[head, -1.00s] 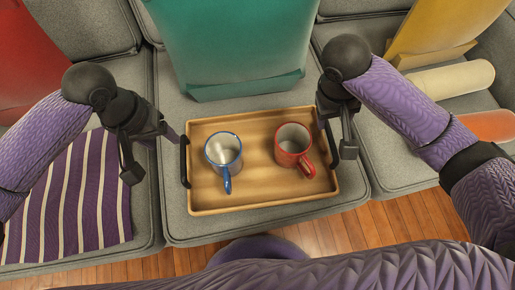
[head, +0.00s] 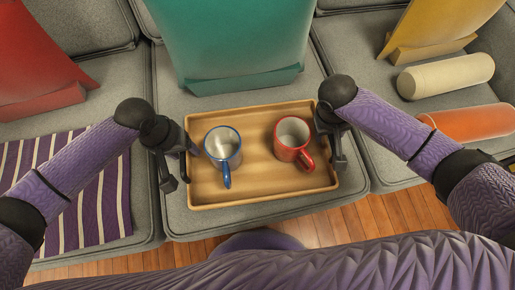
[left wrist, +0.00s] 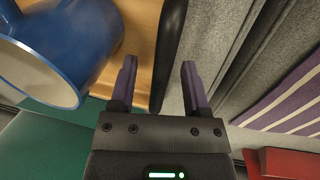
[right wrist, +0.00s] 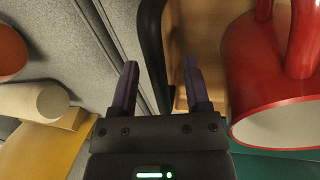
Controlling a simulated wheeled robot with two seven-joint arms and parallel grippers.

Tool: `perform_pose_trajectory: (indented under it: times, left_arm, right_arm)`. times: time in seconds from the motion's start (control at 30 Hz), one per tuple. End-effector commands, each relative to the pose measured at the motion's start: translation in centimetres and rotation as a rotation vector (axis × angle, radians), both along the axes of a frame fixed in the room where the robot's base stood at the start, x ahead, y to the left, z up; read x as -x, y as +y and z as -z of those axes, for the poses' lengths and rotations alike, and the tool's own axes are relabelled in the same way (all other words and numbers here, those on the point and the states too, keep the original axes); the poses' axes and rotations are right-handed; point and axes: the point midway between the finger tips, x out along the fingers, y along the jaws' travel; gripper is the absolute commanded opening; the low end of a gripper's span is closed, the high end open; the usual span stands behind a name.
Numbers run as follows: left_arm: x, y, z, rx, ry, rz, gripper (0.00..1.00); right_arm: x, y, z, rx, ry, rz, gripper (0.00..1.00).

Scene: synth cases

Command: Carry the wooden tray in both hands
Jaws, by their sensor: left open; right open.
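The wooden tray (head: 255,184) lies flat on the middle seat of a grey couch. A blue mug (head: 222,146) and a red mug (head: 291,142) stand upright on it. My left gripper (head: 180,168) is open at the tray's left end. In the left wrist view its fingers (left wrist: 158,85) are apart, with the black left handle (left wrist: 168,50) between them. My right gripper (head: 332,148) is open at the tray's right end. In the right wrist view its fingers (right wrist: 160,82) are apart, with the black right handle (right wrist: 151,40) between them. Neither gripper is closed on a handle.
A green cushion (head: 235,40) stands behind the tray. A striped purple cloth (head: 85,205) lies on the left seat. A cream bolster (head: 445,76), an orange bolster (head: 470,122) and a yellow cushion (head: 440,25) are at right. Wooden floor (head: 400,220) shows in front.

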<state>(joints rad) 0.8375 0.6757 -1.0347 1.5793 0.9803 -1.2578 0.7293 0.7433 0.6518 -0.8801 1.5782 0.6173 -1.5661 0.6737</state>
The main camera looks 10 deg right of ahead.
Motion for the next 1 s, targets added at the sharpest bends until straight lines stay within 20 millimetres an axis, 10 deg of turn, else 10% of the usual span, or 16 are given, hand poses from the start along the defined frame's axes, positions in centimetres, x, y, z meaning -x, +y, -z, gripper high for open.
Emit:
perform_pose_trajectory:
  times: [0.33,1.0]
  left_arm:
    - [-0.01,0.02,-0.04,0.000,0.000,0.000,0.00]
    - [-0.02,0.02,-0.06,0.000,-0.001,0.000,0.00]
  right_arm:
    - [-0.01,0.01,-0.04,0.000,0.000,0.000,0.00]
    - [-0.02,0.01,-0.06,0.000,-0.001,0.000,0.00]
